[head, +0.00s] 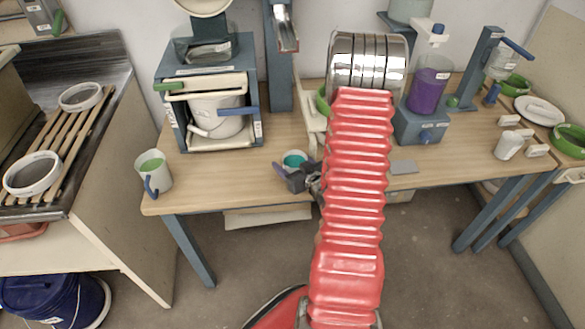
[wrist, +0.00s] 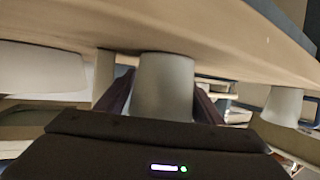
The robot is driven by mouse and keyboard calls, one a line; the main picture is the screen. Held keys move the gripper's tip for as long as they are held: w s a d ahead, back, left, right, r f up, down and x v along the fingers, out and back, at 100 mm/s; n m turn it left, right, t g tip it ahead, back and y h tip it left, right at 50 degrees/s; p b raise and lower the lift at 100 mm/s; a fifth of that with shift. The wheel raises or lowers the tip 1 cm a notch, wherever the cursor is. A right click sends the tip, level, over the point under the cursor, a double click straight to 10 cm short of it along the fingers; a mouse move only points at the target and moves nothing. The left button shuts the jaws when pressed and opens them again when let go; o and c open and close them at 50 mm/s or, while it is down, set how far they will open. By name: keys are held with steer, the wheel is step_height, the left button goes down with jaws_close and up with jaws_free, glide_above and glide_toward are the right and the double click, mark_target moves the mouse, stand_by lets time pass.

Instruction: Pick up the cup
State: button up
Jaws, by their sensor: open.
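A pale cup with teal contents (head: 294,160) stands near the front edge of the wooden table. My gripper (head: 297,173) is right at it and hides its lower part in the head view. In the wrist view, which looks upside down, a pale grey tapered cup (wrist: 164,84) sits between my two dark, open fingers (wrist: 164,98). Gaps show beside the cup, and whether either finger touches it I cannot tell. A second cup with green contents and a blue handle (head: 154,171) stands at the table's left end.
The wooden table (head: 235,178) has a press with a bucket (head: 215,115) at the back left. A steel drum (head: 367,62) and a purple container (head: 428,85) stand at the back. A white cup (head: 508,146) is at the right. A slatted rack (head: 55,140) is at the far left.

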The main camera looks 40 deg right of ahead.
steer(key=shift+a, duration=0.1)
steer(key=shift+c, duration=0.3)
steer(key=shift+w, duration=0.1)
steer(key=c, duration=1)
steer(key=shift+r, duration=0.35)
steer(key=shift+r, duration=8.6)
steer(key=shift+r, duration=0.1)
